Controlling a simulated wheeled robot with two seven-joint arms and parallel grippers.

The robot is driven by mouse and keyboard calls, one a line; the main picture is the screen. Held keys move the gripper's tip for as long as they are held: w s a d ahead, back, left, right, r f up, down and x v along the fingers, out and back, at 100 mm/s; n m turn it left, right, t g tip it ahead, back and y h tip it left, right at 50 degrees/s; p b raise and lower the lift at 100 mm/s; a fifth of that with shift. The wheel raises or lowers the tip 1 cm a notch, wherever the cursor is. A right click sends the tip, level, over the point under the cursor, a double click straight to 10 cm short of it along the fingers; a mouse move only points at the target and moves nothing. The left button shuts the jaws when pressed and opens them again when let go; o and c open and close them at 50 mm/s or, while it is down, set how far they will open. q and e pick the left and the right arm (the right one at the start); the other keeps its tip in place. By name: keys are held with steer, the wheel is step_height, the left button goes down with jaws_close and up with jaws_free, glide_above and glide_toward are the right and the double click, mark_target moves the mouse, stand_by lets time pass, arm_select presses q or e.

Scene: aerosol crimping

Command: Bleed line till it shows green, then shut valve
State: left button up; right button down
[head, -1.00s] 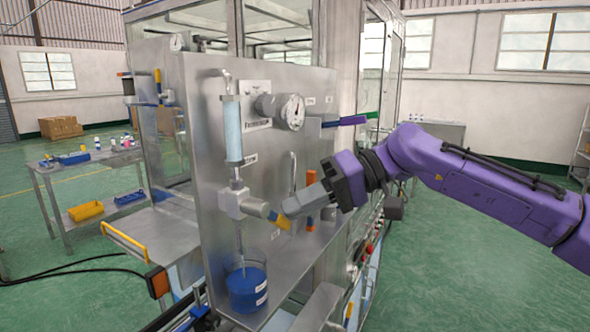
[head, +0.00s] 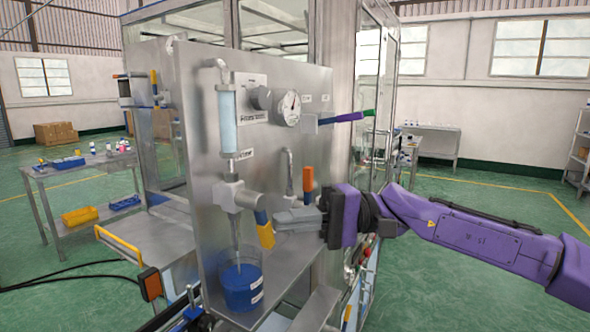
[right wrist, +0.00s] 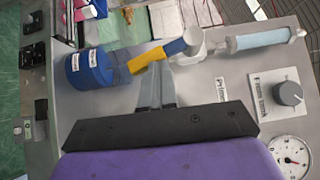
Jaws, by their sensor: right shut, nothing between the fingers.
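A valve (head: 233,196) with a blue and yellow handle (head: 265,235) sits on the steel panel; the handle slants down to the right. Below the valve's spout stands a clear beaker of blue liquid (head: 243,290). Above it is a pale blue sight tube (head: 226,122); no green shows in it. My right gripper (head: 278,219) is shut and empty, its grey fingertips right beside the yellow handle end; I cannot tell if they touch. The right wrist view shows the fingertips (right wrist: 158,80) against the yellow handle (right wrist: 147,62). My left gripper is not in view.
A dial gauge (head: 289,108) and a grey knob (head: 260,98) are on the panel. A purple lever (head: 340,117) with a green tip sticks out to the right. An orange-handled fitting (head: 308,180) stands close above my right gripper. A side table (head: 90,170) holds bins.

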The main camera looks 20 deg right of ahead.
stand_by(0.4)
steer(key=s+d+b, duration=0.1)
steer(key=d+b, duration=0.2)
steer(key=d, duration=0.7)
steer(key=shift+d, duration=0.2)
steer(key=shift+f, duration=0.15)
stand_by(1.4)
